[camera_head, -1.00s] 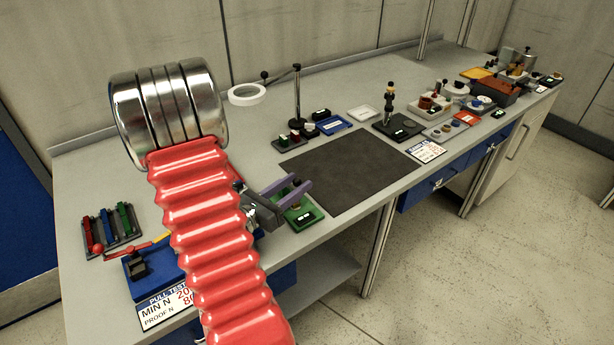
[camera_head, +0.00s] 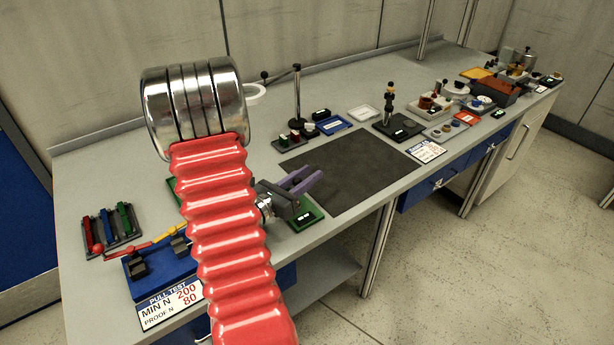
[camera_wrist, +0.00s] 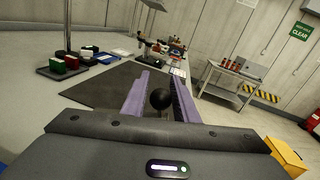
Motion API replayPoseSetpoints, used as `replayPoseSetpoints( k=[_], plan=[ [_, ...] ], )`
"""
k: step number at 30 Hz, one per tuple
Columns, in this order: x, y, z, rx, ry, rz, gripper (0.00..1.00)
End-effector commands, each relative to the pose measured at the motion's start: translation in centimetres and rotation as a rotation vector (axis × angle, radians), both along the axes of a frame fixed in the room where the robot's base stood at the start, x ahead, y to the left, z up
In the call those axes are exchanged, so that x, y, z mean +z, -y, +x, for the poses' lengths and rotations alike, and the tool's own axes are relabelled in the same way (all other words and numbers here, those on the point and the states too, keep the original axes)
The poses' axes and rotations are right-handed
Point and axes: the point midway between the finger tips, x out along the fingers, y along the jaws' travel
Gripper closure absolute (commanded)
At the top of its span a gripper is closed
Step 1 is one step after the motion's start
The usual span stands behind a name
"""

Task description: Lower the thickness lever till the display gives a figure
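My gripper (camera_head: 302,182), with purple fingers, is open above a small green-based device (camera_head: 310,219) at the bench's front edge. In the wrist view, a black ball knob (camera_wrist: 160,98) sits between the open fingers, with gaps showing on both sides. It looks like a lever's end, but its shaft and mounting are hidden. The green device has a small dark display (camera_head: 304,217); I cannot read a figure on it. My gripper and red arm hide much of the device.
A dark mat (camera_head: 350,170) lies clear to the right. Behind it are a stand with a post (camera_head: 297,95), a blue tray (camera_head: 334,125) and a black-based device (camera_head: 397,128). A blue pull tester (camera_head: 160,278) stands at the front left.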

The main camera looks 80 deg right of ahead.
Motion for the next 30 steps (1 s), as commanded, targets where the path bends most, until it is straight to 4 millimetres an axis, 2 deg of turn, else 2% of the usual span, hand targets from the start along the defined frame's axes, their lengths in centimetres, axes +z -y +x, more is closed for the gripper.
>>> replayPoseSetpoints(
  k=[1,11,21,30],
  plan=[
    [0.0,-0.01,0.01,0.0,0.0,0.0,0.77],
    [0.0,0.0,0.04,0.001,0.0,0.0,1.0],
    [-0.03,-0.01,0.07,0.001,0.0,0.0,1.0],
    [-0.86,-0.39,0.3,0.002,-0.001,0.003,1.0]
  ],
)
